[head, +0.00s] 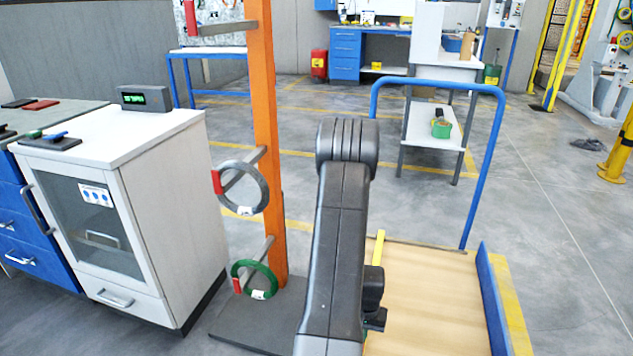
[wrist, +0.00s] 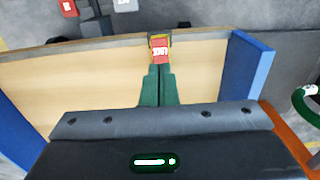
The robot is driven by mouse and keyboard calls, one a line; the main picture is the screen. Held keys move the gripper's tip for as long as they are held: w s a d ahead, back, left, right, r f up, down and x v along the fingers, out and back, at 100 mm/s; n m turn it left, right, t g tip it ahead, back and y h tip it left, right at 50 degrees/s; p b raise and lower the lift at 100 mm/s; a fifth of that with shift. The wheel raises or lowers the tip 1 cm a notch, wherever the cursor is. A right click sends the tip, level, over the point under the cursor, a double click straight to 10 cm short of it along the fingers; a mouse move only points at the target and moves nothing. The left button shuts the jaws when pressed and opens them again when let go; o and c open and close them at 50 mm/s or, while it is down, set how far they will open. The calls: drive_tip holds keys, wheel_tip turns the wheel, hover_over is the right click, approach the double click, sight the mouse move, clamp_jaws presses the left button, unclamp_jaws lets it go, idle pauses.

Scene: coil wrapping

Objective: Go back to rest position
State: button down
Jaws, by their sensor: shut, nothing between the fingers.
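My gripper (wrist: 158,88) shows in the wrist view with its two green fingers shut together and nothing between them. It is over the wooden cart deck (wrist: 95,75), near its edge. A red and yellow tag-like piece (wrist: 160,50) lies just beyond the fingertips; I cannot tell if they touch it. In the head view my arm stands in front of the cart (head: 430,300) and hides the fingers. A grey ring coil (head: 263,188) and a green ring coil (head: 273,273) hang on pegs of the orange post (head: 265,110). A green ring (wrist: 298,100) also shows at the wrist view's right edge.
A white cabinet (head: 165,190) with a small display (head: 145,98) stands at left. The cart has a blue handle (head: 490,140) and a blue side board (head: 494,310). A workbench (head: 430,130) stands behind. Open floor (head: 560,230) lies to the right.

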wheel_tip(320, 180, down, 5)
drive_tip(key=b, duration=0.2)
drive_tip(key=shift+b, duration=0.3)
wheel_tip(320, 180, up, 10)
drive_tip(key=s+d+p, duration=0.1)
drive_tip(key=p, duration=0.6)
drive_tip(key=shift+s+r, duration=0.15)
drive_tip(key=shift+r, duration=0.1)
